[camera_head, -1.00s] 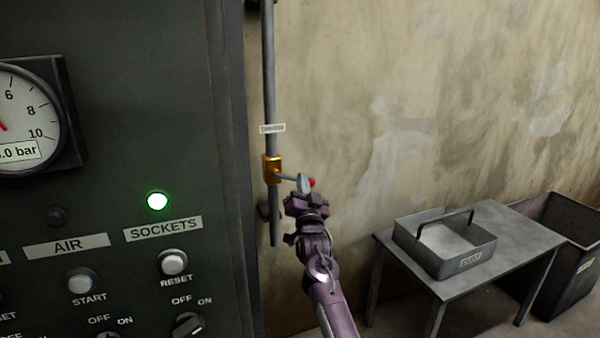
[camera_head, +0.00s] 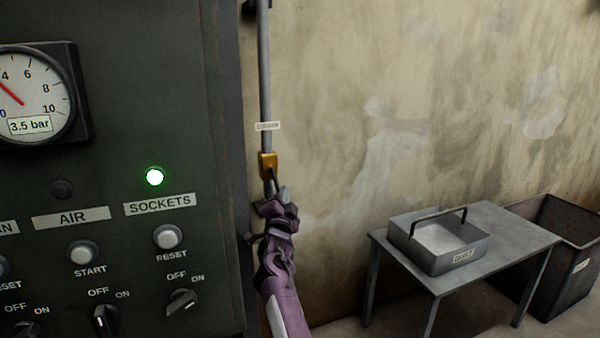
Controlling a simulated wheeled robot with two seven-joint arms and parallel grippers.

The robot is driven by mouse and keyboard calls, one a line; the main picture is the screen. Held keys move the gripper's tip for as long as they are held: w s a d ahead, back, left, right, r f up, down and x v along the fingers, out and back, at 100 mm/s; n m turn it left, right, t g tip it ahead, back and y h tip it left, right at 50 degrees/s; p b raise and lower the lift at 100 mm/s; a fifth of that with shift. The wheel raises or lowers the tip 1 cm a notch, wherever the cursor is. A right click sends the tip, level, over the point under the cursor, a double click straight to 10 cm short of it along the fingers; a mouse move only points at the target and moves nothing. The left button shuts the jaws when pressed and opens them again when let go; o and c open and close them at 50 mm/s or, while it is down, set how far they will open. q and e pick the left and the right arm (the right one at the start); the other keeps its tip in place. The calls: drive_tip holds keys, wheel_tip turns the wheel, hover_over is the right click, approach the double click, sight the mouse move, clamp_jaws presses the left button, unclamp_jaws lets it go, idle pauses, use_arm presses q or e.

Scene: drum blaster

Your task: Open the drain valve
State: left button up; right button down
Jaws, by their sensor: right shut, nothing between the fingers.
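The drain valve (camera_head: 267,163) is a brass body on a thin vertical grey pipe (camera_head: 265,75) beside the cabinet's right edge. A small white label (camera_head: 267,126) sits on the pipe above it. The valve's lever (camera_head: 271,184) points downward from the body, along the pipe, and its end is hidden by my gripper. My right gripper (camera_head: 279,196) is at the lever, just below the brass body, shut with nothing between its fingers. My left gripper is not in view.
The dark cabinet (camera_head: 140,120) fills the left, with a gauge (camera_head: 33,95) reading 3.5 bar, a lit green lamp (camera_head: 155,177), buttons and switches. At right a grey table (camera_head: 520,234) holds a dust tray (camera_head: 470,254), beside a dark bin (camera_head: 565,290). The wall between is bare.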

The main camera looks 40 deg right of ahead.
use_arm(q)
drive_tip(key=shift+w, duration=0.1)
use_arm(e)
drive_tip(key=shift+w+a+f, duration=0.15)
drive_tip(key=shift+w+a, duration=0.1)
drive_tip(key=shift+a, duration=0.75)
